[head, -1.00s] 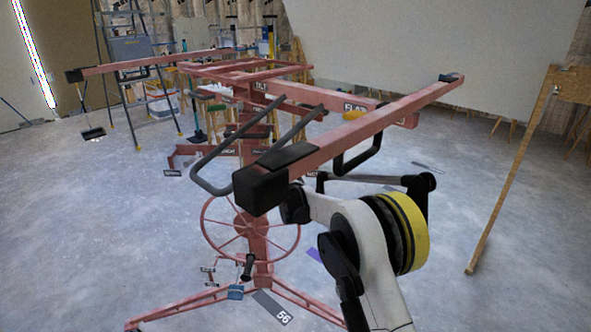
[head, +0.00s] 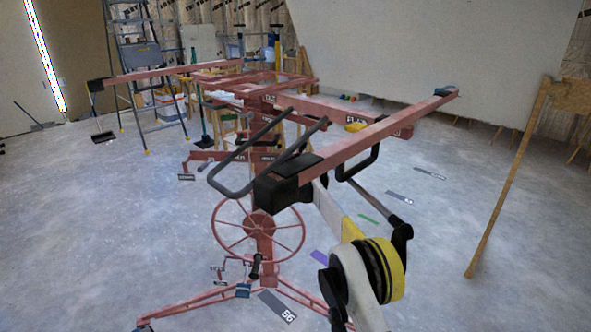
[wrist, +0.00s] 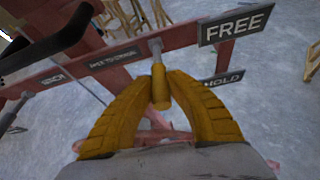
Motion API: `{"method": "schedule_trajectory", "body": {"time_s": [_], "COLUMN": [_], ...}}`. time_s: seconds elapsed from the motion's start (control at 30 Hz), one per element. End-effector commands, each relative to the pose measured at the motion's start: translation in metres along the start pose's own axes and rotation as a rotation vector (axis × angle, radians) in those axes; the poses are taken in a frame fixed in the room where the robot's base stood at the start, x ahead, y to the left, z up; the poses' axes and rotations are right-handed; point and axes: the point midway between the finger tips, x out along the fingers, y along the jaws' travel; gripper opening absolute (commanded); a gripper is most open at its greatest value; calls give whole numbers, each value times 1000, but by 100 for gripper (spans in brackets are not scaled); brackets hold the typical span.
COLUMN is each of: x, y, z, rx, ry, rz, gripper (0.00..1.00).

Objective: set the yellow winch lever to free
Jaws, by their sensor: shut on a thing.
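The yellow winch lever (wrist: 160,88) is in the middle of the wrist view, on a short grey shaft in front of the red beam (wrist: 130,53). My gripper (wrist: 161,80) has its two yellow fingers shut on the lever's grip from both sides. The FREE plate (wrist: 236,24) is at the upper right of the lever. The HOLD plate (wrist: 224,77) is lower, to the right of the fingers. I cannot tell which setting the lever is at. In the head view, the lever and my gripper are hidden behind the lift and my arm.
The red panel lift (head: 345,148) fills the middle of the head view, with its spoked handwheel (head: 258,226) below. Black bars stick out near my arm. A wooden post (head: 510,180) stands at right. A stepladder (head: 150,70) is at the back left. Floor at right is mostly clear.

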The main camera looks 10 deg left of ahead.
Motion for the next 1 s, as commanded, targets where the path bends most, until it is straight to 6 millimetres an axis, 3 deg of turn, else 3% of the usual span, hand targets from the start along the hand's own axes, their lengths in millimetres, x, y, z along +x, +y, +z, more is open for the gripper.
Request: {"method": "schedule_trajectory", "body": {"time_s": [0.2,0.23,0.3,0.77,1.0], "x": [0,0,0,-6,-36], "y": [0,0,0,0,-2], "z": [-1,-1,-1,0,-12], "rx": [1,1,1,0,0], "ry": [1,1,1,0,0], "rz": [-1,-1,-1,0,0], "gripper": [0,20,41,42,42]}}
